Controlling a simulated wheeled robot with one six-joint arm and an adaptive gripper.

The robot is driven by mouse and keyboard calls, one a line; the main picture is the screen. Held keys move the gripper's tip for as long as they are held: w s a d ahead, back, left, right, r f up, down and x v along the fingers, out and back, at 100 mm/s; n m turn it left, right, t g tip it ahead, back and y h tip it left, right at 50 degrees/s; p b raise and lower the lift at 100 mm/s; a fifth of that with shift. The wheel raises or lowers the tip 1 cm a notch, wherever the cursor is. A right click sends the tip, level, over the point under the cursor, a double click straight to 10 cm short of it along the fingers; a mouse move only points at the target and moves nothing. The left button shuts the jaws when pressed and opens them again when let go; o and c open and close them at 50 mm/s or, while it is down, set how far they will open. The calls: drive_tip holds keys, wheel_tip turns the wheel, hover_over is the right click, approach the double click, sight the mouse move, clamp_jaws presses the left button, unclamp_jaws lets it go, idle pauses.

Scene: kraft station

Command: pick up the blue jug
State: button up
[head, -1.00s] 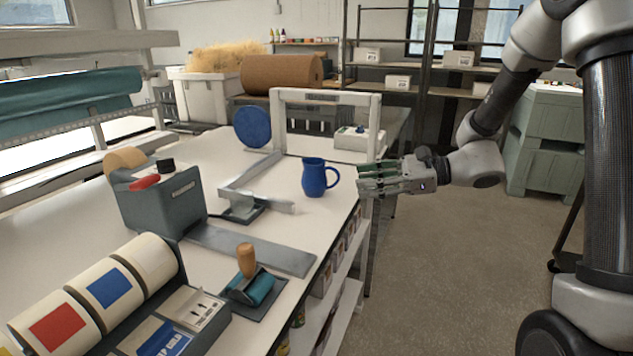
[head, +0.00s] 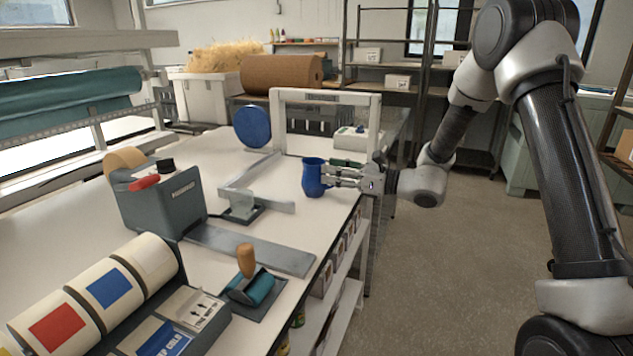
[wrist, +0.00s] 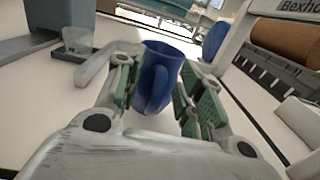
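The blue jug (head: 313,178) stands upright on the white table near its right edge. It also shows in the wrist view (wrist: 158,75), with its handle facing my gripper. My gripper (head: 335,174) reaches in from the right at the height of the jug. In the wrist view my gripper (wrist: 158,95) is open, with a green-padded finger on each side of the jug. The handle sits between the fingers. A gap shows beside the right finger; I cannot tell whether the left finger touches the jug.
A grey metal frame (head: 375,110) stands behind the jug. Open floor (head: 450,280) is to the right of the table.

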clamp_jaws()
drive_tip(key=shift+r, duration=0.2)
idle(0.3)
